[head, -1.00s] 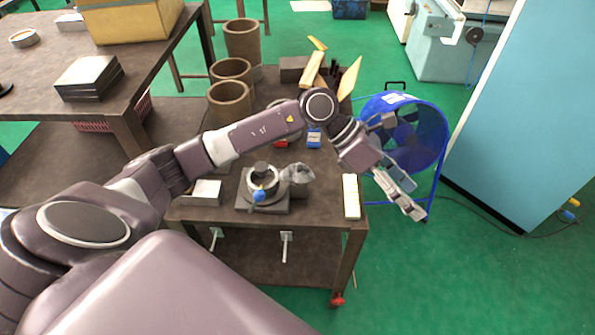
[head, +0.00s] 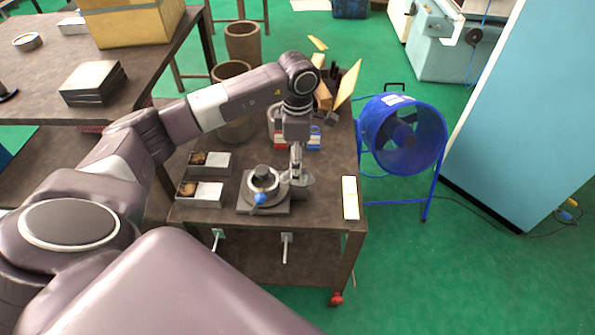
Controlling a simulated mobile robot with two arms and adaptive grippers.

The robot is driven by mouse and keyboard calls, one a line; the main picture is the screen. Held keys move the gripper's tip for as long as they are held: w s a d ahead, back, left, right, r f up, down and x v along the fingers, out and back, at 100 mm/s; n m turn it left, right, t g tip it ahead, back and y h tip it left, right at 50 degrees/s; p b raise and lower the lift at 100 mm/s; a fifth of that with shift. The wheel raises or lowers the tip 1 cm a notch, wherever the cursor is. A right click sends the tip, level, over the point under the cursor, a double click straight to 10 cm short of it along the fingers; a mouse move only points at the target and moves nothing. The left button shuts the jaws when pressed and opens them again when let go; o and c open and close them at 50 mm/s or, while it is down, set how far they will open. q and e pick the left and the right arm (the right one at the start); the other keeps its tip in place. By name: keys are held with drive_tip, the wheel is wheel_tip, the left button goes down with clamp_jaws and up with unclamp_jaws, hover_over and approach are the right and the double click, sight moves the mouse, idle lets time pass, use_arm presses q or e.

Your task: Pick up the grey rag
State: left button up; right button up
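The grey rag (head: 304,180) lies crumpled just right of the indexing chuck (head: 262,183), near the front of the dark workbench. Only part of it shows, because my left gripper is in front of it. My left gripper (head: 296,172) points down at the rag, its fingers seen nearly edge-on. I cannot tell whether the fingers are apart or shut, or whether they touch the rag. The chuck sits on a square grey base and has a blue knob (head: 258,197). My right gripper is not in view.
Two open metal boxes (head: 202,194) stand left of the chuck. A pale block (head: 350,197) lies at the bench's right edge. Red and blue items (head: 314,140) and brown pots (head: 243,42) stand behind. A blue fan (head: 404,134) stands on the floor to the right.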

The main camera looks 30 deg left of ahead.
sight(307, 178)
use_arm(q)
drive_tip(key=shift+f, duration=1.45)
drive_tip(key=shift+c, duration=0.4)
drive_tip(key=c, duration=1.2)
drive_tip(key=shift+o, duration=0.2)
drive_tip(key=shift+r, duration=0.1)
